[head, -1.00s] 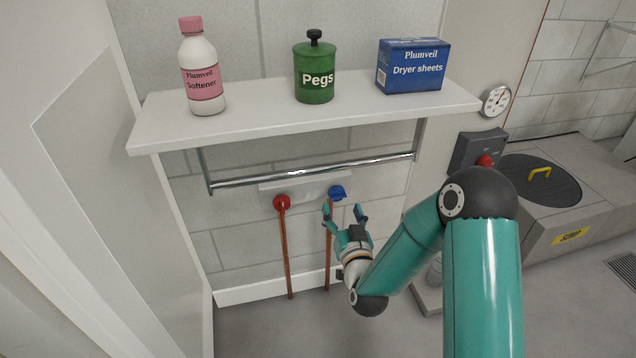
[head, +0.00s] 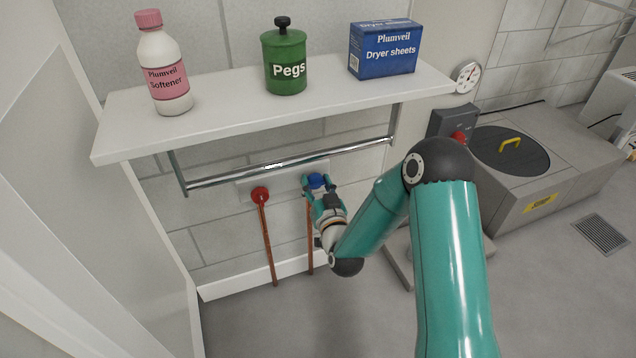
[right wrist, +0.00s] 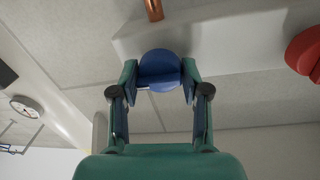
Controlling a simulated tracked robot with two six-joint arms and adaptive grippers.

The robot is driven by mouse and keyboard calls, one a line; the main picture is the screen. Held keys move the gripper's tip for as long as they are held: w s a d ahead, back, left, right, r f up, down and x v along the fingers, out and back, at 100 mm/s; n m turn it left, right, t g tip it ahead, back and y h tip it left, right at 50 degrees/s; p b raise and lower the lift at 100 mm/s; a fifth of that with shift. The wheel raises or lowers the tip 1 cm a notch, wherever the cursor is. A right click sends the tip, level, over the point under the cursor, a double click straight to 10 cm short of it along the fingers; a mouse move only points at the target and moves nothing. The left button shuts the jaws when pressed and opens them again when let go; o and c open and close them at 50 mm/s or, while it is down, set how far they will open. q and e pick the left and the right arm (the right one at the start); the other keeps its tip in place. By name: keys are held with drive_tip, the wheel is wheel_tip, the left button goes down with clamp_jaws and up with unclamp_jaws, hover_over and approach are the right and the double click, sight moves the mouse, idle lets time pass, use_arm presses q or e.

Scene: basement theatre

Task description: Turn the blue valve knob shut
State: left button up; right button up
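The blue valve knob (head: 317,181) sits on the pale plate on the wall below the shelf, above a copper pipe (head: 309,240). My right gripper (head: 320,187) is at the knob, with one finger on each side. In the right wrist view the blue knob (right wrist: 160,69) fills the gap between the fingertips (right wrist: 160,80), and both fingers seem to touch it. The knob's turning angle is hard to read, as the fingers cover part of it. My left gripper is not in view.
A red knob (head: 260,194) on its own pipe is just left of the blue one. A metal rail (head: 290,165) and the white shelf (head: 225,108) are above, holding a softener bottle (head: 164,70), peg tin (head: 285,62) and dryer-sheet box (head: 384,50). A sump box (head: 545,185) stands right.

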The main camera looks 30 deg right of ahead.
drive_tip(key=shift+c, duration=1.2)
drive_tip(key=shift+d, duration=0.25)
drive_tip(key=shift+a+f, duration=0.1)
